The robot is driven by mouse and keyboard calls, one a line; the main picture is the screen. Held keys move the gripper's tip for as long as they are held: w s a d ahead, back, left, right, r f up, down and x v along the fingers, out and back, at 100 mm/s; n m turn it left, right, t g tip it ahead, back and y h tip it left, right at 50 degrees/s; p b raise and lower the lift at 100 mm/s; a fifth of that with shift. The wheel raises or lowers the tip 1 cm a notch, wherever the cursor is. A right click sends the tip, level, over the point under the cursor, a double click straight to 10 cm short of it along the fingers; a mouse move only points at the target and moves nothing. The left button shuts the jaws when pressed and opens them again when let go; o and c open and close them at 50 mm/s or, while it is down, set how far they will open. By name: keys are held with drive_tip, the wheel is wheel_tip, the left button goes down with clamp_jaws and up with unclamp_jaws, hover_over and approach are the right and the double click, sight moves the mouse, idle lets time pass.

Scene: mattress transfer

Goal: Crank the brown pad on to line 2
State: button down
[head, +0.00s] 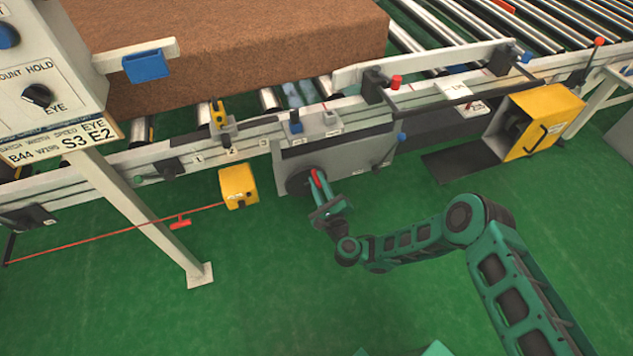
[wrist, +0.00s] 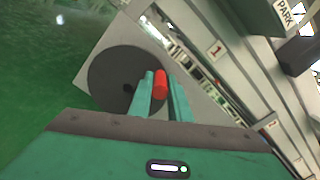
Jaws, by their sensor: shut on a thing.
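The brown pad (head: 240,45) lies on the rollers at the upper left in the head view. The crank is a dark disc (wrist: 125,75) on a grey housing, with a red handle (wrist: 160,84) near its edge. The disc also shows in the head view (head: 299,181), below the conveyor rail. My gripper (wrist: 164,92) is shut on the red handle, with one finger on each side of it. In the head view my gripper (head: 318,190) reaches the disc from the front, and it hides part of the disc.
A yellow box (head: 238,186) hangs left of the crank, with a red cord (head: 120,233) running left. A control post (head: 150,210) stands at left. Another yellow box (head: 543,120) is at right. More rollers (head: 500,25) run at upper right. Green floor is clear in front.

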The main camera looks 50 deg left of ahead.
drive_tip(key=shift+w+d+f+m, duration=0.1)
drive_tip(key=shift+w+f+m, duration=0.1)
drive_tip(key=shift+m, duration=0.3)
drive_tip(key=shift+r, duration=0.1)
drive_tip(key=c, duration=1.6)
unclamp_jaws()
drive_tip(key=shift+c, duration=0.2)
